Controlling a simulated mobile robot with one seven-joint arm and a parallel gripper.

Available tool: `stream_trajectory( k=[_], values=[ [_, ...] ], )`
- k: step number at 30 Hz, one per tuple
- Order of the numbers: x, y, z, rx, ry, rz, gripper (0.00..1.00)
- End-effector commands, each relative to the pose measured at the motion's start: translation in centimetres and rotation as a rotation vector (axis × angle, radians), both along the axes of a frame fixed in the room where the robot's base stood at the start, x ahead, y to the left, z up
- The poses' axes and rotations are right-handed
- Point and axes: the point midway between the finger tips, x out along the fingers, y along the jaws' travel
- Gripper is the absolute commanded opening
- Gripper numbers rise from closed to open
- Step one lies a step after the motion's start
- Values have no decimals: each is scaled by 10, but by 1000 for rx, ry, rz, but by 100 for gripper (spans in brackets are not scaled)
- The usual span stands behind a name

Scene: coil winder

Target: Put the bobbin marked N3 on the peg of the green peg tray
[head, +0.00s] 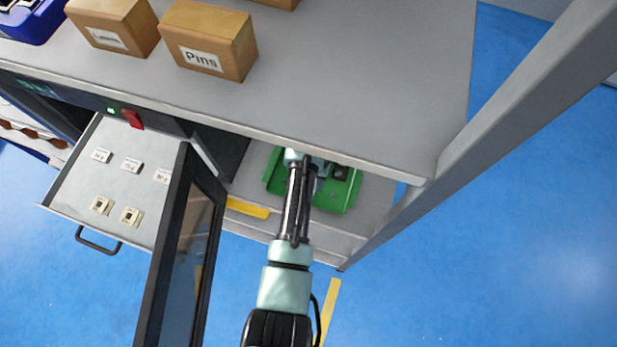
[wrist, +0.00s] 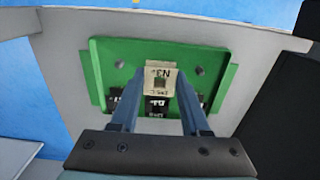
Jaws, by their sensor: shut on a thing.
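My gripper (wrist: 160,88) is shut on a small cream bobbin (wrist: 159,68) with a square centre hole. Its lettering is upside down in the wrist view and looks like N3, but is hard to read. The green peg tray (wrist: 217,62) is right behind the bobbin, on a lower shelf. I cannot tell whether the bobbin is above the tray or touching it, and no peg shows clearly. In the head view the tray (head: 340,197) is partly hidden by my arm and the upper worktop, and the bobbin is hidden.
Dark labelled blocks (wrist: 118,101) sit along the tray's near side. An open drawer (head: 110,190) at left holds two cream bobbins (head: 131,216) and small label cards. An open dark-framed door (head: 180,260) stands beside my arm. Cardboard boxes, one marked Pins (head: 205,45), are on the worktop (head: 350,90).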

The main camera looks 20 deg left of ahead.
Motion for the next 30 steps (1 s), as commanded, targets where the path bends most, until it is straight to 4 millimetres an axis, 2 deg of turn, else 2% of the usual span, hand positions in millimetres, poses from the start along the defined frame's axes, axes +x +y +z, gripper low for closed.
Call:
stream_trajectory(
  k=[22,23,28,30],
  values=[
    [0,0,-22,0,0,0,0],
    [0,0,-21,0,0,0,51],
    [0,0,-21,0,0,0,81],
    [0,0,-21,0,0,0,81]
  ],
)
